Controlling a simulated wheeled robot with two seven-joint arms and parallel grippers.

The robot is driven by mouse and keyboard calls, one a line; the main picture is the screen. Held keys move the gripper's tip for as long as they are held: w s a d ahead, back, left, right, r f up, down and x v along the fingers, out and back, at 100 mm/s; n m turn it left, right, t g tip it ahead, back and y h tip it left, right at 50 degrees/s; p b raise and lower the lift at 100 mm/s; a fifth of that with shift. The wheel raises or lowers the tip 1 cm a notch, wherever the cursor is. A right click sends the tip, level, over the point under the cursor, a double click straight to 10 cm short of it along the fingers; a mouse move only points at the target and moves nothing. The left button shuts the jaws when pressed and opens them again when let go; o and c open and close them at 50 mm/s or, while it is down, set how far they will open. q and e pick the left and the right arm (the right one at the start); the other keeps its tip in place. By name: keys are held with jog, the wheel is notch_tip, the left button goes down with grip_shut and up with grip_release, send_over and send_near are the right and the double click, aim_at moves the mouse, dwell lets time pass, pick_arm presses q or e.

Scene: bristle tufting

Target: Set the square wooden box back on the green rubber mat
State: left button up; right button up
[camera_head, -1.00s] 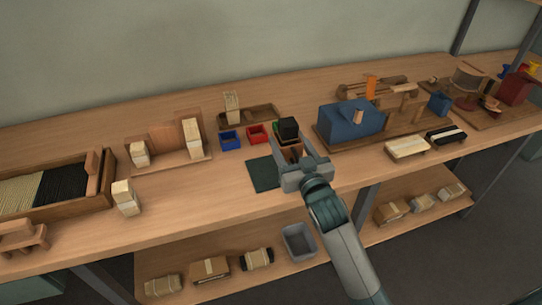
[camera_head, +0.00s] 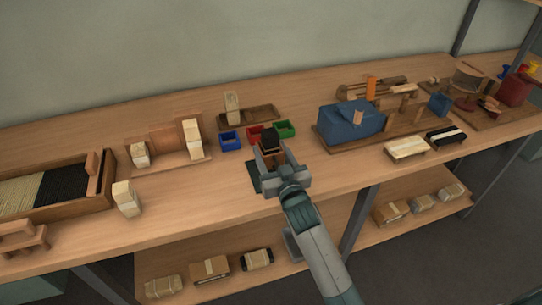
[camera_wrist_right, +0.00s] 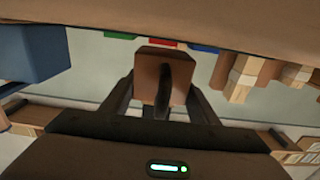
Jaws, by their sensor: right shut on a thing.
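The square wooden box (camera_head: 270,149), brown with a black top, is between the fingers of my right gripper (camera_head: 273,162) in the head view. The gripper is shut on it. In the right wrist view the brown face of the box (camera_wrist_right: 148,72) shows between the dark fingers (camera_wrist_right: 165,95). The dark green rubber mat (camera_head: 253,177) lies on the table, largely hidden behind the gripper and box. The box overlaps the mat's right part in the picture; I cannot tell whether it touches it. My left gripper is not in view.
Behind the box stand small blue (camera_head: 229,141), red (camera_head: 254,133) and green (camera_head: 285,129) bins. A large blue block (camera_head: 345,122) on a wooden board is to the right. A bundle block (camera_head: 126,198) stands to the left. Bare table lies between the mat and that block.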

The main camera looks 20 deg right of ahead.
jog(key=shift+f, duration=0.85)
jog(key=shift+f, duration=0.2)
jog(key=o, duration=1)
jog(key=shift+c, duration=0.2)
jog(key=shift+o, duration=0.9)
jog(key=shift+r, duration=0.1)
jog(key=shift+s, duration=0.15)
